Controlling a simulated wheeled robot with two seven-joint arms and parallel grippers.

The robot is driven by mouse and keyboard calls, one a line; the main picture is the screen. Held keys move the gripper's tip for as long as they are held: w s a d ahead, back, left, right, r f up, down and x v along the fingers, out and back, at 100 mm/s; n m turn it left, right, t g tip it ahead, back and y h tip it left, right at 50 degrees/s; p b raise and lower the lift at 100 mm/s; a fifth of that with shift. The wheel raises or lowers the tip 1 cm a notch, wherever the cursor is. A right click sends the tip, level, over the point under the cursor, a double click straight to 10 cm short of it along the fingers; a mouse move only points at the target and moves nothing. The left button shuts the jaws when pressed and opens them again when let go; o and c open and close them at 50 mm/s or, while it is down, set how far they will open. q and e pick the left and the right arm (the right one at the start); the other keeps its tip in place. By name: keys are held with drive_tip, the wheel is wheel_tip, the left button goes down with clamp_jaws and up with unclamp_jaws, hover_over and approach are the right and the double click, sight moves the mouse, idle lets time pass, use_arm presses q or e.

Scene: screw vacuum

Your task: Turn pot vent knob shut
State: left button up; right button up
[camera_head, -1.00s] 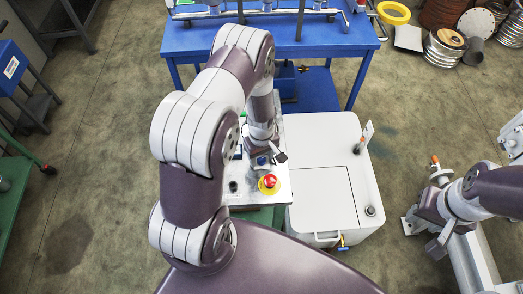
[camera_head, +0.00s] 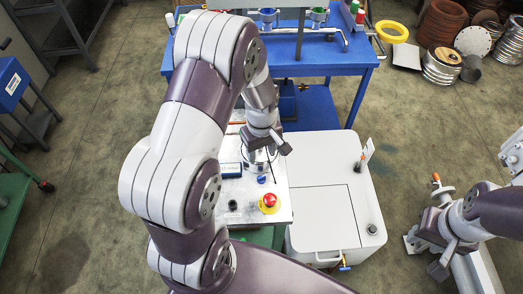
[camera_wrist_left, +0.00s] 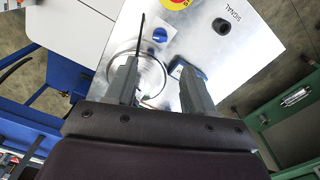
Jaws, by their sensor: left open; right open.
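A small blue knob (camera_head: 262,179) sits on a silver panel (camera_head: 243,191); the knob also shows in the left wrist view (camera_wrist_left: 160,35). Which part is the pot vent knob is not labelled, and its turn position is unclear. A round, clear-edged pot-like part (camera_wrist_left: 150,84) lies behind the knob, partly hidden by my fingers. My left gripper (camera_head: 266,153) is over that round part, its two fingers (camera_wrist_left: 159,68) apart with nothing between them, short of the knob. My right gripper (camera_head: 428,256) is at the right, open and away from the panel.
A red emergency button (camera_head: 269,201) on yellow and a black SIGNAL knob (camera_wrist_left: 222,25) share the panel. A white cabinet (camera_head: 320,207) stands right; a blue bench (camera_head: 345,62) stands behind.

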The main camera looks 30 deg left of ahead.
use_arm(q)
drive_tip(key=shift+d+r+p, duration=0.3)
drive_tip(key=shift+d+p, duration=0.15)
drive_tip(key=shift+d, duration=0.2)
drive_tip(key=c, duration=0.5)
drive_tip(key=shift+m+g+h, duration=0.3)
drive_tip(key=shift+m+g, duration=0.1)
drive_tip(key=shift+m, duration=0.1)
drive_tip(key=d, duration=0.1)
drive_tip(key=s+d+p, duration=0.1)
drive_tip(key=d, duration=0.1)
drive_tip(key=s+d+p, duration=0.1)
drive_tip(key=shift+d, duration=0.35)
clamp_jaws()
drive_tip(key=s+d+f+n+t+p, duration=0.1)
drive_tip(key=d+f+t+p, duration=0.1)
drive_tip(key=d, duration=0.5)
drive_tip(key=t+y, duration=0.1)
drive_tip(key=y, duration=0.3)
approach(265, 180)
drive_tip(key=b+x, duration=0.1)
drive_tip(key=x, duration=0.1)
drive_tip(key=b+x, duration=0.1)
drive_tip(key=x, duration=0.2)
drive_tip(key=shift+s+d+f, duration=0.1)
drive_tip(key=shift+s+f, duration=0.1)
drive_tip(key=shift+f, duration=0.2)
